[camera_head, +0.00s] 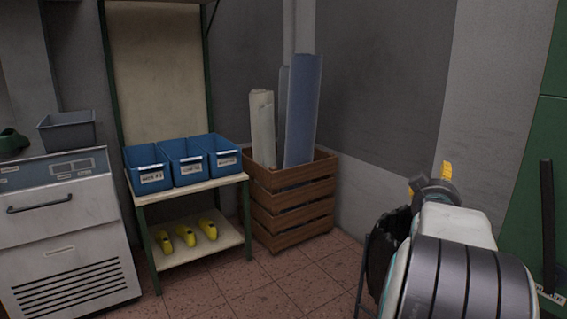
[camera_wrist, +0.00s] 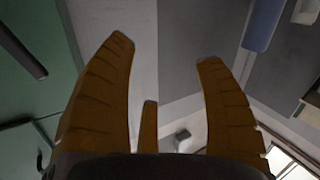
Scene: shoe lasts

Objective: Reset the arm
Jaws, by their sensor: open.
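My arm fills the lower right of the head view, and the yellow tip of my gripper (camera_head: 447,171) shows just above it. Beyond the fingers are grey and white wall and a green surface. Three yellow shoe lasts (camera_head: 186,236) lie on the lower shelf of the stand, well to the left of my gripper.
A stand (camera_head: 194,192) holds three labelled blue bins (camera_head: 188,161). A slatted wooden crate (camera_head: 292,212) with upright rolls (camera_head: 302,110) stands right of it. A white cabinet (camera_head: 66,230) with a grey bin (camera_head: 67,131) is at left. A green cabinet (camera_head: 540,150) is at right. Some tiled floor is clear.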

